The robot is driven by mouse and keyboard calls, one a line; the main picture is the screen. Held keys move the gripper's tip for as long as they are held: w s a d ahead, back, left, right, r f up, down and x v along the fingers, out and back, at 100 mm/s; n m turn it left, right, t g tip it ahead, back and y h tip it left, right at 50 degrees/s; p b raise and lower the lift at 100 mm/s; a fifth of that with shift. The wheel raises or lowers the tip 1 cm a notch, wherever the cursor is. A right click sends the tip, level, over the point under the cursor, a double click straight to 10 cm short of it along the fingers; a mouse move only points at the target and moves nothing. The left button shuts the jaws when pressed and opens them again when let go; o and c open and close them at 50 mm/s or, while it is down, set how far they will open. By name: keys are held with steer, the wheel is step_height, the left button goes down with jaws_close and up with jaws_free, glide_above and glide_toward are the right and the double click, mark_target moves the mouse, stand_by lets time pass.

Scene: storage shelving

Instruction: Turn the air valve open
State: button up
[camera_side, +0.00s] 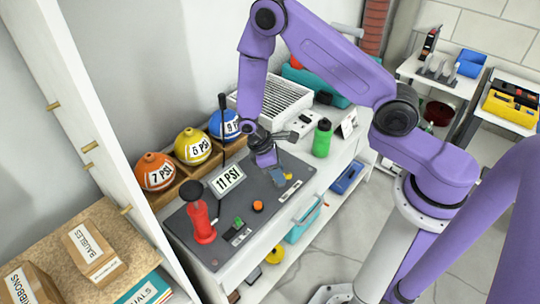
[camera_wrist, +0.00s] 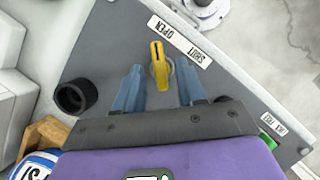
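My gripper (camera_wrist: 156,75) is open, with one blue-grey finger on each side of the handle and a visible gap on both sides. I cannot tell how far the fingertips are above the panel. In the side view, my gripper (camera_side: 280,175) points down at the far right part of the panel, beside the yellow valve handle (camera_side: 289,177).
A green bottle (camera_side: 322,140) stands to the right.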

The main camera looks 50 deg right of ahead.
steer(key=v, duration=1.7)
steer(key=shift+d+r, duration=0.1)
steer(key=s+d+r+n+t+y, duration=0.1)
steer(key=s+r, duration=0.2)
steer(key=s, duration=0.5)
steer(key=s+d+r+n+t+y, duration=0.1)
steer(key=s+r, duration=0.2)
steer(key=s, duration=0.6)
steer(key=s+d+r+n+t+y, duration=0.1)
steer(key=s+r, duration=0.2)
steer(key=s, duration=0.6)
steer(key=shift+r+y, duration=0.3)
steer(key=shift+y, duration=0.1)
